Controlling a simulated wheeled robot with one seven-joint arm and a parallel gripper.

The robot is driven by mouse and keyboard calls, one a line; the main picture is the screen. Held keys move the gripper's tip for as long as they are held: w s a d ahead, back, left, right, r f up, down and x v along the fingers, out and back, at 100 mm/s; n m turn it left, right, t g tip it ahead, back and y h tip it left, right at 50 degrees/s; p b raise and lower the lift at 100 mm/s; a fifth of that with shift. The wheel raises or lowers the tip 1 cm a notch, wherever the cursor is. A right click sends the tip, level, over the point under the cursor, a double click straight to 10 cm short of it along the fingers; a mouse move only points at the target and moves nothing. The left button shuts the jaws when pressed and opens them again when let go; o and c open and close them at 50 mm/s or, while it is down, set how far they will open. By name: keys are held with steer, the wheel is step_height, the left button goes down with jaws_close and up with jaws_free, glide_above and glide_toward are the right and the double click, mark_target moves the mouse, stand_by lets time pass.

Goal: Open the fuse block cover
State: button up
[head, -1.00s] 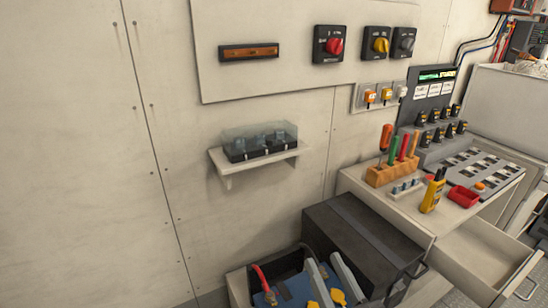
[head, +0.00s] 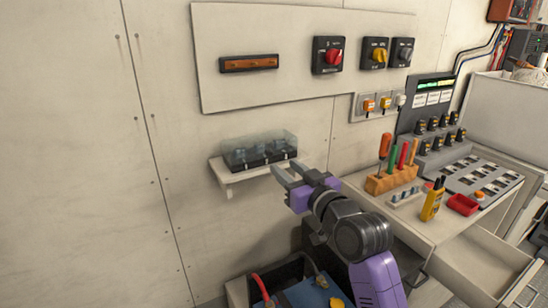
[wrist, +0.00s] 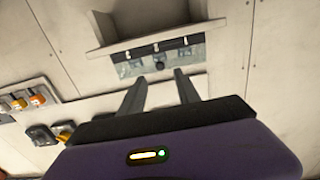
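The fuse block (head: 262,159) sits on a small white wall shelf (head: 226,173). Its clear, smoky cover (head: 258,146) is down over the dark base. My gripper (head: 284,175) is in front of the shelf's right end, its two grey fingers spread apart with nothing between them. In the wrist view the fingers of my gripper (wrist: 160,85) point at the fuse block's front, seen upside down, with the clear cover (wrist: 187,57) and a dark knob-like part (wrist: 160,65) just beyond the tips. I see no clear contact.
A wall panel above carries a red rotary switch (head: 333,56) and a yellow one (head: 376,54). To the right, a bench holds an orange tool block (head: 392,180) and a yellow meter (head: 432,203). An open drawer (head: 480,262) juts out below. The wall left of the shelf is bare.

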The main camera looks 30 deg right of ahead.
mark_target(271, 155)
steer(key=w+p, duration=0.1)
steer(key=w, duration=0.6)
jaws_close()
stand_by(1.4)
